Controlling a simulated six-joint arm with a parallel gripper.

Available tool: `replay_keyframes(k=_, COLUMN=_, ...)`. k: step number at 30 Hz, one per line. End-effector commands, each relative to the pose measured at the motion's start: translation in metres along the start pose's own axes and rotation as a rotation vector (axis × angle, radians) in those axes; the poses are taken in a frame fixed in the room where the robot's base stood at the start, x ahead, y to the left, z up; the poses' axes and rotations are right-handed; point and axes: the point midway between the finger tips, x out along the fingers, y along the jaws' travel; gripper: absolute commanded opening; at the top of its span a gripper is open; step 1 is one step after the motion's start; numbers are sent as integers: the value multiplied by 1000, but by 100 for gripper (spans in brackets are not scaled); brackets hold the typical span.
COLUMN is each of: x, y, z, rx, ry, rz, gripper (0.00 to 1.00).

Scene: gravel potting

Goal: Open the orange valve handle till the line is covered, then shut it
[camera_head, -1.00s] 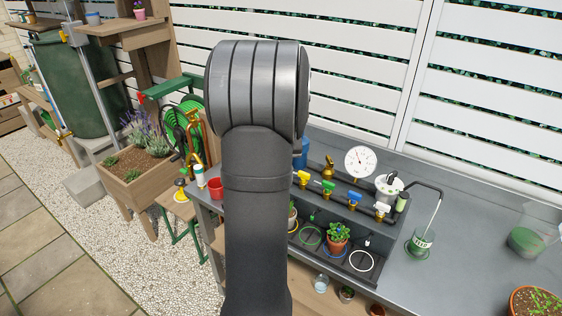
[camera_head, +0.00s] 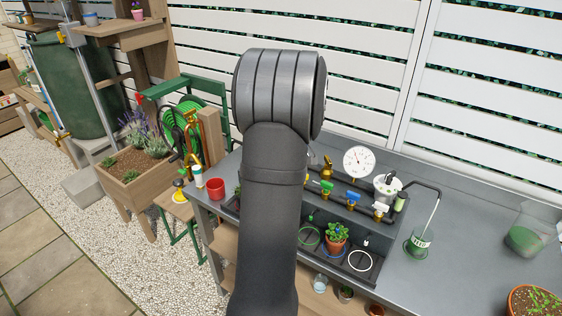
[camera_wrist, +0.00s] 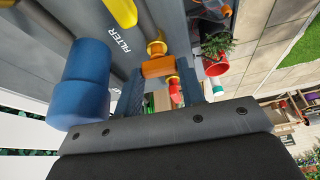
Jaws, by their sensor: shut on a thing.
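In the wrist view the orange valve handle (camera_wrist: 158,67) sits on a brass valve (camera_wrist: 157,46), between the two fingertips of my gripper (camera_wrist: 160,82). The gripper is shut on the handle. My arm hides the orange handle and the gripper in the head view. I cannot make out the line in either view.
Green (camera_head: 326,188), blue (camera_head: 353,197) and white (camera_head: 380,209) valve handles line the bench rack. A potted plant (camera_head: 336,236) stands below them. A dial gauge (camera_head: 359,161) is behind. In the wrist view a blue cylinder (camera_wrist: 82,85) is beside my gripper.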

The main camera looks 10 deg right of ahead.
Motion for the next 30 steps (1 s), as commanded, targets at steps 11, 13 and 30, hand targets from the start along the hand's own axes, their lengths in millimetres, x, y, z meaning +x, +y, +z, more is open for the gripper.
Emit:
replay_keyframes(k=11, x=0, y=0, z=1, rx=-92, ry=-3, rz=-40, gripper=14)
replay_keyframes(k=13, x=0, y=0, z=1, rx=-96, ry=-3, rz=-41, gripper=14)
replay_keyframes(k=30, x=0, y=0, z=1, rx=-97, ry=-2, rz=-41, gripper=58)
